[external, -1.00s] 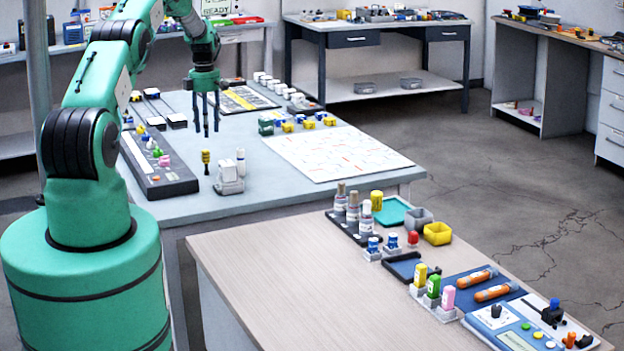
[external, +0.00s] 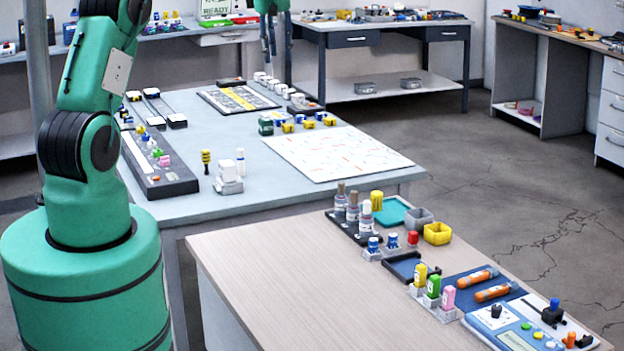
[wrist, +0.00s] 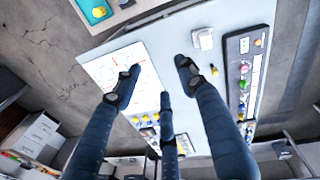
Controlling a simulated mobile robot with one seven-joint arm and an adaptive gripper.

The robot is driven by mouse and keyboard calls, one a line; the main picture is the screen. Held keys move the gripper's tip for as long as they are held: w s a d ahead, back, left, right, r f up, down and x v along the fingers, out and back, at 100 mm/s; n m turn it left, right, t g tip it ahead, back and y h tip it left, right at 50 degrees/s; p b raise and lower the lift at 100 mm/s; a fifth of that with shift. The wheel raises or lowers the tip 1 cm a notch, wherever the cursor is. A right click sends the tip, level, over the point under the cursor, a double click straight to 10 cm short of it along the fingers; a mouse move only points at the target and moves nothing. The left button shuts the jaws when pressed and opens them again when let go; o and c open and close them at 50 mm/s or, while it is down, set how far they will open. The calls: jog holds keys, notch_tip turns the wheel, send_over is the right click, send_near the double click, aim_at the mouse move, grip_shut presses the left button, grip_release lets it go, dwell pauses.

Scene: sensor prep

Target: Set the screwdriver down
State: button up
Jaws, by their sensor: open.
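The screwdriver (external: 206,158), with a yellow upper part and a dark lower part, stands upright on the grey-blue table (external: 190,205), just left of a small white block holding pale bottles (external: 229,178). In the wrist view, a small yellow thing (wrist: 213,70), likely the screwdriver, is beyond my fingers and apart from them. My gripper (external: 273,48) is raised high over the table's far end, well away from the screwdriver. Its dark fingers (wrist: 160,77) are spread and empty in the wrist view.
A long dark tray (external: 170,182) with small coloured items lies left of the screwdriver. A white marked sheet (external: 335,155) lies to the right. Yellow and blue pieces and white-capped rows stand farther back. Bare table surrounds the screwdriver in front.

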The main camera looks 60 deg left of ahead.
jog(key=s+d+r+m+t, duration=0.1)
jog(key=s+d+r+m, duration=0.4)
jog(key=d, duration=0.6)
jog(key=s+d+r+m, duration=0.15)
jog(key=d+r, duration=0.45)
jog(key=d, duration=0.6)
jog(key=s+d+r+m+t, duration=0.1)
jog(key=s+d+r+m, duration=0.35)
jog(key=d, duration=0.65)
jog(key=s+d+f+m+t+h, duration=0.1)
jog(key=s+d+f+m+t, duration=0.1)
jog(key=s+d+m, duration=0.9)
jog(key=s+d, duration=0.9)
jog(key=s, duration=0.2)
jog(key=shift+d+f, duration=0.25)
jog(key=shift+d, duration=0.05)
jog(key=shift+s, duration=0.1)
notch_tip(320, 180, down, 6)
jog(key=b, duration=0.5)
jog(key=shift+r+b, duration=0.15)
jog(key=shift+b, duration=0.25)
